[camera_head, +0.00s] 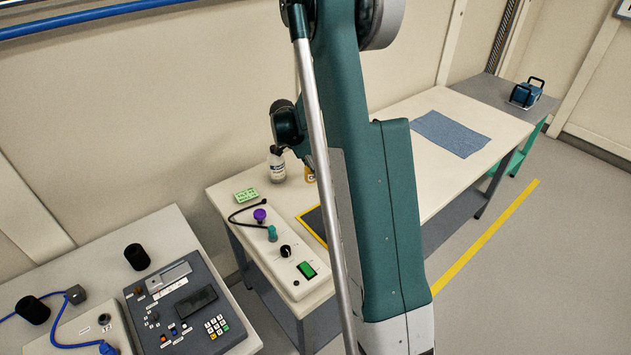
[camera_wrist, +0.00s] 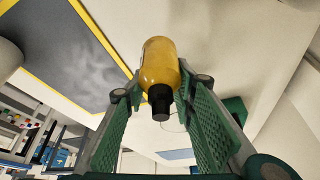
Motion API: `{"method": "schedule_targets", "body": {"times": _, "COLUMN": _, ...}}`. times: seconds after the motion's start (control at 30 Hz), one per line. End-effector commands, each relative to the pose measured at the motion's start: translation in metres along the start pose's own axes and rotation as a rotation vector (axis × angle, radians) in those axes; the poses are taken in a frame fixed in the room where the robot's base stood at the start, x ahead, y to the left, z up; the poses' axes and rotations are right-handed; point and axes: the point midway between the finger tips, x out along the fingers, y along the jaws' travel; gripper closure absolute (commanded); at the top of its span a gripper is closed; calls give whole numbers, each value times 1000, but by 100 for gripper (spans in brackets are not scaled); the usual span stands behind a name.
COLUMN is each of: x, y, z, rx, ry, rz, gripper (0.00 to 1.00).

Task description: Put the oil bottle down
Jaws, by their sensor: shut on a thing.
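The oil bottle (camera_wrist: 160,62) is amber with a black cap and shows between the fingers in the wrist view. My gripper (camera_wrist: 155,90) is shut on it, one green ribbed finger on each side. In the head view a small amber part of the bottle (camera_head: 310,174) shows beside my arm near the back of the pale bench (camera_head: 395,112). My arm hides the rest of it and the fingers. I cannot tell whether the bottle's base touches the bench top.
A white-labelled bottle (camera_head: 277,166) stands just left of the oil bottle. A dark mat with a yellow border (camera_head: 313,223) lies nearby, with a control panel (camera_head: 286,257) in front. A blue cloth (camera_head: 451,133) lies farther right; bare bench surrounds it.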

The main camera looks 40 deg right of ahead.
Motion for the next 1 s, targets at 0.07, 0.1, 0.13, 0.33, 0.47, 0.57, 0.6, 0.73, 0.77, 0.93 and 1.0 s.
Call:
{"method": "schedule_targets", "body": {"times": 0.07, "x": 6, "y": 0, "z": 2, "rx": 0, "ry": 0, "rz": 0, "gripper": 87}}
{"method": "schedule_targets", "body": {"times": 0.1, "x": 7, "y": 0, "z": 3, "rx": 0, "ry": 0, "rz": 0, "gripper": 87}}
{"method": "schedule_targets", "body": {"times": 0.13, "x": 8, "y": 0, "z": 3, "rx": 0, "ry": 0, "rz": 0, "gripper": 87}}
{"method": "schedule_targets", "body": {"times": 0.33, "x": 8, "y": 0, "z": 3, "rx": 0, "ry": 0, "rz": 0, "gripper": 87}}
{"method": "schedule_targets", "body": {"times": 0.47, "x": 9, "y": 0, "z": 4, "rx": 0, "ry": 0, "rz": 0, "gripper": 87}}
{"method": "schedule_targets", "body": {"times": 0.57, "x": 14, "y": 0, "z": 6, "rx": 0, "ry": 0, "rz": 0, "gripper": 87}}
{"method": "schedule_targets", "body": {"times": 0.6, "x": 18, "y": 0, "z": 7, "rx": 0, "ry": 0, "rz": 0, "gripper": 87}}
{"method": "schedule_targets", "body": {"times": 0.73, "x": 31, "y": 1, "z": 13, "rx": 0, "ry": 0, "rz": 0, "gripper": 87}}
{"method": "schedule_targets", "body": {"times": 0.77, "x": 34, "y": 1, "z": 14, "rx": 0, "ry": 0, "rz": 0, "gripper": 87}}
{"method": "schedule_targets", "body": {"times": 0.93, "x": 43, "y": 1, "z": 18, "rx": 0, "ry": 0, "rz": 0, "gripper": 87}}
{"method": "schedule_targets", "body": {"times": 1.0, "x": 43, "y": 1, "z": 18, "rx": 0, "ry": 0, "rz": 0, "gripper": 87}}
